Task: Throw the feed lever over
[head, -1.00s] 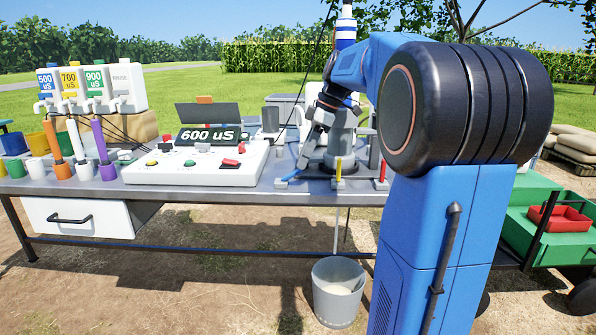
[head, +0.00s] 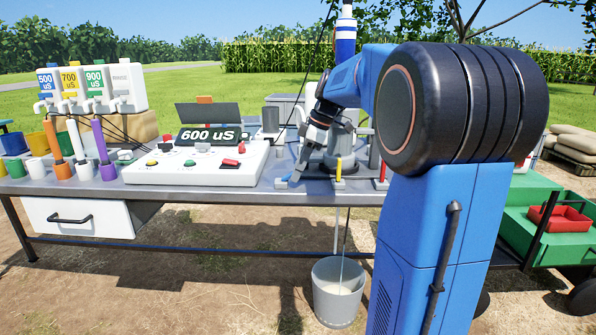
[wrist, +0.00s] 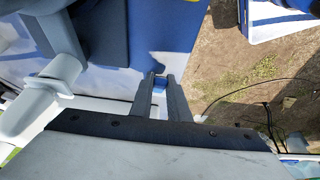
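My gripper (head: 294,179) points down at the table's front edge, beside the grey flow apparatus (head: 343,148). In the wrist view, a blue handle (wrist: 159,86) lies between my two fingertips (wrist: 160,77). Whether the fingers press on it or only straddle it is unclear. In the head view my gripper hides most of this blue-handled lever. A yellow-handled lever (head: 338,170) and a red-handled lever (head: 382,172) stand upright to its right along the same edge. No label shows which lever is the feed lever.
A white control box (head: 200,165) with buttons and a "600 uS" display (head: 209,135) stands to the left. A grey bucket (head: 338,300) sits on the ground below the apparatus. Bottles and coloured cups fill the table's left end. A green cart (head: 540,225) is at the right.

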